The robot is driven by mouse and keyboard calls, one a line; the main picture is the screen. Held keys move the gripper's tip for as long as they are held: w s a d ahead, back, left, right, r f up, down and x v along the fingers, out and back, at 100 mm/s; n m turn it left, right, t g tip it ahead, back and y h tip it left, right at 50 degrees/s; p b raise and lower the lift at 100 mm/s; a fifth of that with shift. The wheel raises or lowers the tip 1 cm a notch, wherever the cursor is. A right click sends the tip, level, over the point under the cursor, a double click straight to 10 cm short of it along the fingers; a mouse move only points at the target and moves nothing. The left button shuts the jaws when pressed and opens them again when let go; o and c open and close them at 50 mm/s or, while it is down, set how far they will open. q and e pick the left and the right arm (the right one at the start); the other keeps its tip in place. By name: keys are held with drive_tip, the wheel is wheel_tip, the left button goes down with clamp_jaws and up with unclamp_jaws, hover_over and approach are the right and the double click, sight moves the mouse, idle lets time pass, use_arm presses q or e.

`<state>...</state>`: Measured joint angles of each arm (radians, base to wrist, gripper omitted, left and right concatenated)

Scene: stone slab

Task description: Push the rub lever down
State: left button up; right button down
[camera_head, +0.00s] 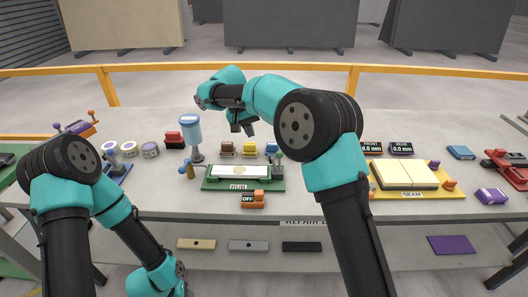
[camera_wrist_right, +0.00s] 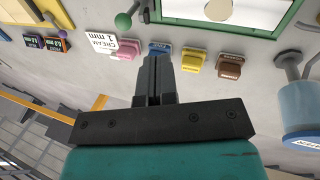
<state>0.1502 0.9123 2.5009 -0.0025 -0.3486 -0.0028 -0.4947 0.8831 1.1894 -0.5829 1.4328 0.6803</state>
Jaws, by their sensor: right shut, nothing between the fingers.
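The rub station is a green base (camera_head: 213,184) with a "RUB" label and a pale slab on top. A grey lever with a green ball knob (camera_head: 279,155) stands at its right end, looking upright; the knob also shows at the top of the right wrist view (camera_wrist_right: 123,20). My right gripper (camera_head: 242,128) is shut and empty, above the table behind the station. It is apart from the lever. In the right wrist view its closed fingers (camera_wrist_right: 155,62) point toward the row of coloured blocks. My left arm is at the left; its gripper is out of view.
An orange "OFF" switch (camera_head: 252,199) sits in front of the station. Several coloured blocks (camera_head: 249,149) stand behind it. A blue dispenser (camera_head: 191,130) is to the left. A "SEAM" station (camera_head: 456,190) with cream slabs is to the right.

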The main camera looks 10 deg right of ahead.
drive_tip(key=shift+w+d+r, duration=0.1)
drive_tip(key=shift+r, duration=0.05)
approach(270, 159)
wheel_tip(270, 159, down, 6)
drive_tip(key=shift+d+r, duration=0.25)
drive_tip(key=shift+d, duration=0.75)
drive_tip(key=shift+w+d+f, duration=0.1)
drive_tip(key=shift+d, duration=0.5)
